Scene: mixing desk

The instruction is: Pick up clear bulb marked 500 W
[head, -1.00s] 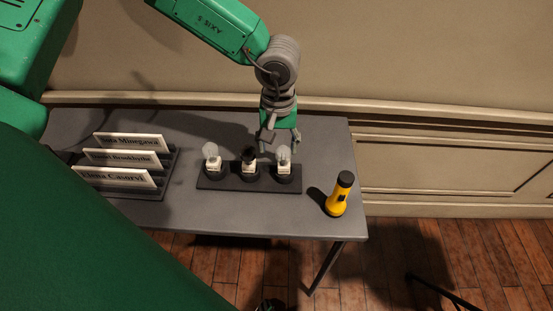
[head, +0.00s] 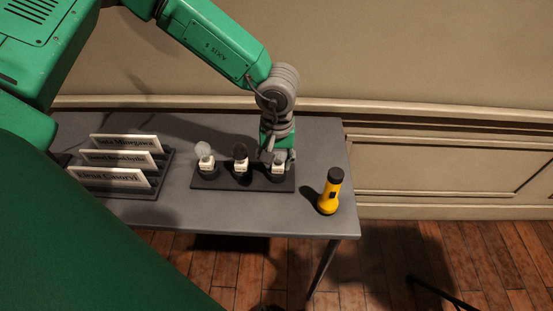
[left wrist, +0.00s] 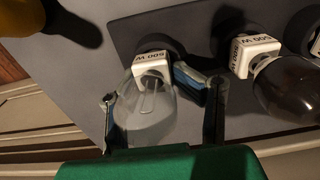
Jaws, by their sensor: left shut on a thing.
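The clear bulb marked 500 W (left wrist: 148,112) has a white square collar and stands at the right end of a dark holder (head: 222,186). Its collar (head: 279,168) shows in the head view, while its glass is mostly hidden by my gripper. My left gripper (head: 277,159) is down over it, with its fingers on either side of the glass in the left wrist view, shut on it. The middle bulb, dark-glassed (head: 240,151) and also marked 500 W, stands beside it. A pale clear bulb (head: 204,150) stands at the left end. My right gripper is not in view.
A yellow flashlight (head: 329,194) stands upright to the right of the holder, near the table's right edge. Several name plates (head: 112,178) stand in a rack at the left. The grey table (head: 225,218) is bare in front of the holder.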

